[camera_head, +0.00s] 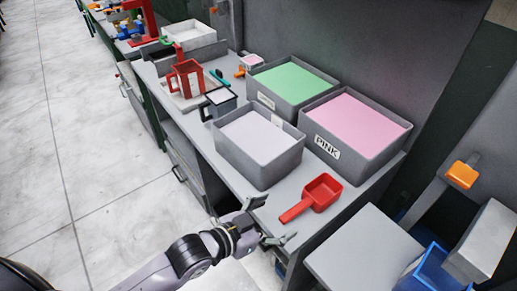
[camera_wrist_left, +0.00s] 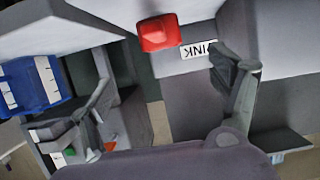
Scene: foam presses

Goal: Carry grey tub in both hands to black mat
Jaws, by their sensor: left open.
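Three grey tubs stand on the grey bench: one with pale lavender contents (camera_head: 257,172), one with green contents (camera_head: 258,97), and one with pink contents and a PINK label (camera_head: 327,147). The PINK label (camera_wrist_left: 198,50) also shows in the left wrist view. I cannot tell which tub the task means. My left gripper (camera_head: 277,222) is open and empty in front of the bench edge, below the lavender tub and left of the red scoop (camera_head: 320,192). Its two fingers (camera_wrist_left: 165,85) stand wide apart in the left wrist view. My right gripper is out of view. I see no black mat.
The red scoop (camera_wrist_left: 158,33) lies on the bench near my left gripper. A red jug (camera_head: 186,78) and a dark-handled container (camera_head: 220,102) stand left of the tubs. A grey surface (camera_head: 360,250) and a blue bin (camera_head: 432,272) are at the lower right. The floor at left is clear.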

